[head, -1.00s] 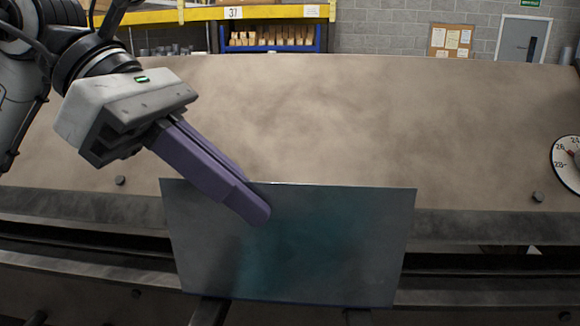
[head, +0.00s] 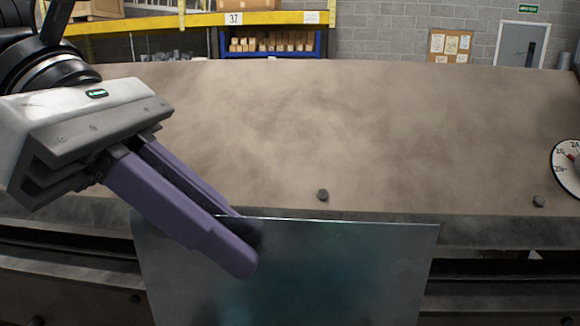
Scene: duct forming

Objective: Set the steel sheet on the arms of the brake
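The steel sheet (head: 340,275) is a grey rectangle with a bluish-green sheen, in the lower middle of the head view. Its lower edge runs out of the picture. My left gripper (head: 245,250) comes in from the left, its purple fingers shut on the sheet's top edge left of the middle. One finger lies in front of the sheet, the other behind. The brake (head: 420,140) is the large brown-grey machine filling the view behind the sheet. The brake's arms do not show now; the sheet and the picture's edge hide that area. My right gripper is not in view.
A round dial (head: 568,165) sits at the right edge on the brake. Dark bolts (head: 323,195) stick out of the brake's face. A blue shelf with boxes (head: 270,43), a notice board (head: 450,45) and a door (head: 520,45) stand far behind.

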